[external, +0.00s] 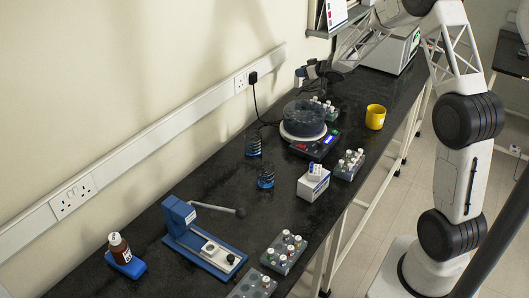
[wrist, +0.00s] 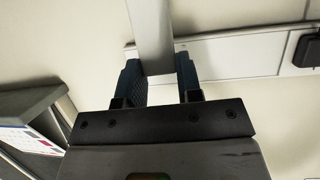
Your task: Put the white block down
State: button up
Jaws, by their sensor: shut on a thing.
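A pale grey-white block (wrist: 150,30) is between the blue fingers of my gripper (wrist: 160,80) in the wrist view. It looks long and runs out past the top edge, so its far end is hidden. The fingers press on its two sides. In the external view my gripper (external: 306,72) appears small and dark near the wall, above the far part of the bench, with a pale end that may be the block. The black bench top (external: 215,165) is below it. I cannot tell the exact gap.
Near my gripper are a round dark vessel on a scale (external: 303,122), a yellow mug (external: 375,117) and vial racks (external: 348,165). A white box (external: 313,184), blue coils (external: 265,177), a blue press (external: 203,238) and a brown bottle (external: 119,248) stand closer. A shelf (wrist: 35,115) is beside the gripper.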

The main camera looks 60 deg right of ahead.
jog(key=w+a+r+n+g+y, duration=0.1)
jog(key=w+a+n+y, duration=0.2)
jog(key=a, duration=0.8)
jog(key=w+a+r+n+y, duration=0.1)
jog(key=w+a+n+y, duration=0.15)
jog(key=a, duration=0.85)
jog(key=w+a+r+n+g+y, duration=0.1)
jog(key=w+a+r+n+y, duration=0.15)
jog(key=a, duration=0.85)
jog(key=s+a+f+n+g+y, duration=0.1)
jog(key=s+a+n+g+y, duration=0.15)
jog(key=a, duration=1.05)
jog(key=s+a+n+g+y, duration=0.2)
jog(key=a+n+g+y, duration=0.15)
jog(key=a, duration=1.05)
jog(key=shift+h, duration=0.3)
notch_tip(320, 180, down, 5)
jog(key=shift+s+f, duration=0.15)
notch_tip(320, 180, down, 6)
jog(key=shift+f, duration=0.2)
